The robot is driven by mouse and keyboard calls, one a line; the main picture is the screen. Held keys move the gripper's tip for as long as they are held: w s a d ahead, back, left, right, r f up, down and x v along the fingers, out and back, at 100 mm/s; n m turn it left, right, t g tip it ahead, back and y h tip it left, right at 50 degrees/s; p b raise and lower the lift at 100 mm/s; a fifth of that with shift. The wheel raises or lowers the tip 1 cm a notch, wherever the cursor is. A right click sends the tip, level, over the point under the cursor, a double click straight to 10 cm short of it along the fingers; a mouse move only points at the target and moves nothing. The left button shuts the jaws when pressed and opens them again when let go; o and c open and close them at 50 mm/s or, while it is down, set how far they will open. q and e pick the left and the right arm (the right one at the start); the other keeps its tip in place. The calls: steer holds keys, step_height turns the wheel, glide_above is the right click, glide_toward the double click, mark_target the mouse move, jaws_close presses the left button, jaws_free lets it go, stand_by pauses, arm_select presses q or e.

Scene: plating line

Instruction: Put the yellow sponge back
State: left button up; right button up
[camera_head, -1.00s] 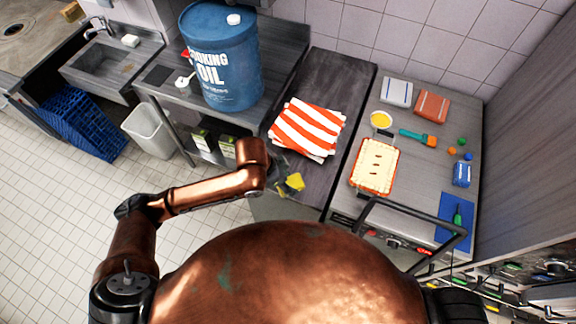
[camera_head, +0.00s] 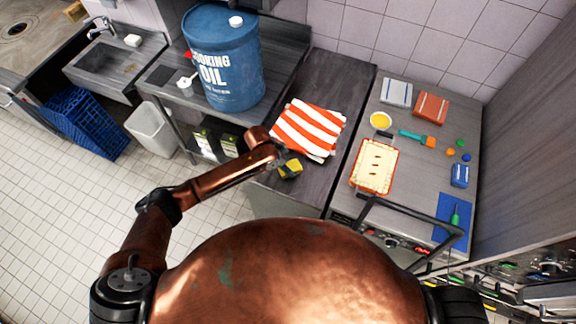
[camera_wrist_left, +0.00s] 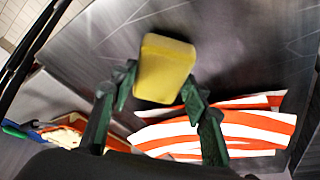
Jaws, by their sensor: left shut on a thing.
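The yellow sponge (camera_head: 293,172) is in my left gripper (camera_head: 282,164) over the front part of the dark counter, just in front of the striped cloth. In the left wrist view the sponge (camera_wrist_left: 165,68) sits between the green fingertips (camera_wrist_left: 158,92), which are shut on it. I cannot tell whether the sponge touches the counter. My right gripper is not in view.
The red-and-white striped cloth (camera_head: 308,128) lies folded on the dark counter (camera_head: 338,82). A blue oil drum (camera_head: 224,65) stands to the left. A pie dish (camera_head: 374,166), a yellow bowl (camera_head: 380,120) and a brush (camera_head: 417,138) lie on the right counter.

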arm_select(q)
steer(key=shift+f, duration=0.35)
steer(key=shift+f, duration=0.1)
steer(key=o, duration=1)
steer(key=v, duration=1.2)
steer(key=shift+w+b, duration=0.1)
steer(key=shift+b, duration=0.3)
